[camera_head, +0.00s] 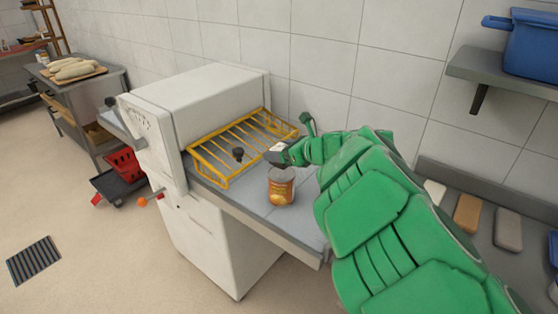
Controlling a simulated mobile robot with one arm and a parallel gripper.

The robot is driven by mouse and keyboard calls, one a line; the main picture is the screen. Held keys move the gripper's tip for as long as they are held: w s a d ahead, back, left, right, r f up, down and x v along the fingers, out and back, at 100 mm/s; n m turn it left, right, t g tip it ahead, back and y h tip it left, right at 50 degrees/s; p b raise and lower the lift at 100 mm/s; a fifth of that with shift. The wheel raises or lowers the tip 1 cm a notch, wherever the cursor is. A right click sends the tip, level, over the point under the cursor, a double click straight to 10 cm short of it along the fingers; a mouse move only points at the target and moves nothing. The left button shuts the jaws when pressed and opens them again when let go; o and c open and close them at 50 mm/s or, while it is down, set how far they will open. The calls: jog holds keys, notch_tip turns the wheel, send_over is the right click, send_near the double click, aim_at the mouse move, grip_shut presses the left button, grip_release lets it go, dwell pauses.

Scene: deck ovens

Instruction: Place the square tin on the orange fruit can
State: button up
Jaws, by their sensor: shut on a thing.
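The orange fruit can (281,190) stands upright on the grey counter in front of the yellow wire rack. My gripper (279,153) is at the end of my green arm, just above and behind the can in the picture. It is shut on a small dark grey, boxy thing with a pale top, which looks like the square tin (277,149). The tin is small here, and its edges are hard to tell from the fingers. It appears apart from the can, whose top is visible.
The yellow wire rack (212,151) lies on the counter (255,208) beside the white machine (196,93). A small black knob-like thing (238,154) is at the rack. Several loaf-like blocks (467,213) lie at right. A blue pot (532,45) sits on a wall shelf (500,72).

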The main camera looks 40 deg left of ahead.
jog(key=shift+w+a+f, duration=0.2)
jog(key=shift+f, duration=0.1)
jog(key=shift+f, duration=0.1)
jog(key=shift+w+a+f, duration=0.15)
jog(key=shift+f, duration=1.5)
jog(key=o, duration=1.2)
jog(key=shift+f, duration=0.1)
